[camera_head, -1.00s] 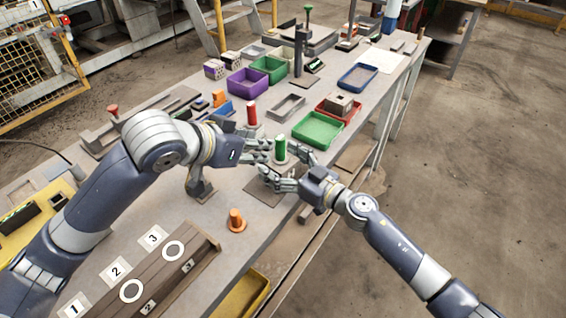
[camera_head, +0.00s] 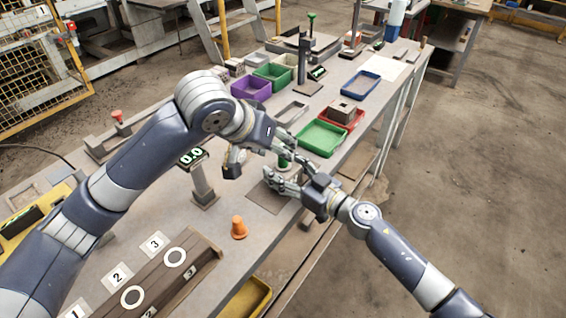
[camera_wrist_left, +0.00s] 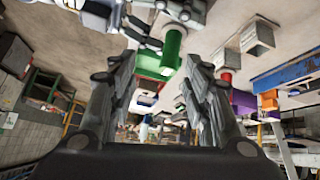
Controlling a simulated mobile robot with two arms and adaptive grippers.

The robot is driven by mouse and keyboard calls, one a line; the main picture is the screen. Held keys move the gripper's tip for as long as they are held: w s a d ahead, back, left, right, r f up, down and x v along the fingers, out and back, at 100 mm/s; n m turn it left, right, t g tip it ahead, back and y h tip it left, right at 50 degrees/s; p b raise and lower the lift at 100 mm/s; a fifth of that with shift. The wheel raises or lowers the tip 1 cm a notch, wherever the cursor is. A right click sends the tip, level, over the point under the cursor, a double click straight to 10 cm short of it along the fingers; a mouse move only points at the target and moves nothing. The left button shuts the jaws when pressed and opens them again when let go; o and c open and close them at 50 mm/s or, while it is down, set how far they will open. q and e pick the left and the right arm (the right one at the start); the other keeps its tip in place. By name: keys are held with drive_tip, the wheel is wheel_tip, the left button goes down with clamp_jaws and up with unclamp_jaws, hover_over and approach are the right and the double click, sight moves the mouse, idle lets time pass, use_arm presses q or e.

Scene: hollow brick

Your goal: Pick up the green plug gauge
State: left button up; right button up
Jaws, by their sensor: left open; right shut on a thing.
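The green plug gauge (camera_head: 284,161) is mostly hidden between my two grippers in the head view. In the left wrist view its green cylinder (camera_wrist_left: 171,48) shows clearly, with the picture turned upside down. My right gripper (camera_head: 283,178) is shut on the gauge, low on it. My left gripper (camera_head: 284,150) is open, above and beside the gauge. In the left wrist view the fingers of my left gripper (camera_wrist_left: 160,72) stand apart, with the gauge beyond and between their tips. Whether they touch it I cannot tell.
An orange cone-like piece (camera_head: 238,224) and a grey post with a 0.0 display (camera_head: 203,185) stand nearby. A green tray (camera_head: 320,138) lies beyond the grippers. A wooden rack (camera_head: 165,275) is at the front. A red gauge (camera_wrist_left: 223,60) shows in the left wrist view.

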sight(283, 146)
use_arm(q)
wheel_tip(283, 146, up, 5)
drive_tip(key=w+d+n+g+y, duration=0.1)
drive_tip(key=d+n+g+y, duration=0.15)
drive_tip(key=n+y, duration=0.25)
drive_tip(key=shift+t, duration=0.25)
drive_tip(key=x, duration=1.1)
drive_tip(key=shift+w+f, duration=0.15)
drive_tip(key=shift+f, duration=0.25)
clamp_jaws()
